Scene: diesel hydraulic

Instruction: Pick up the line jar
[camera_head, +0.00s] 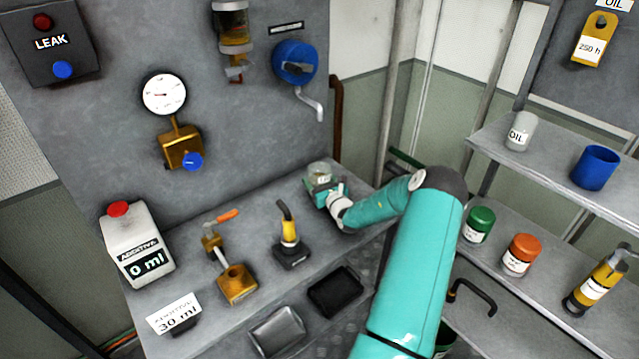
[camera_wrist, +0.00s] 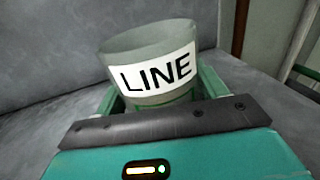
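The line jar (camera_wrist: 152,72) is a clear, greyish open-topped jar with a white label reading LINE. In the wrist view it stands upright between the two green fingers of my gripper (camera_wrist: 160,98), one on each side. Whether both fingers press on the jar cannot be told, and its base is hidden behind the gripper body. In the head view the jar (camera_head: 319,169) is at the back right end of the grey bench. My gripper (camera_head: 322,190) is at it, reaching in from the right and partly covering it.
On the bench (camera_head: 200,297) stand a white additive bottle (camera_head: 136,246), a brass valve (camera_head: 236,284) and a yellow-black tool (camera_head: 289,238). A blue crank (camera_head: 296,64) hangs on the panel above the jar. Shelves at right hold a blue cup (camera_head: 595,168) and several jars.

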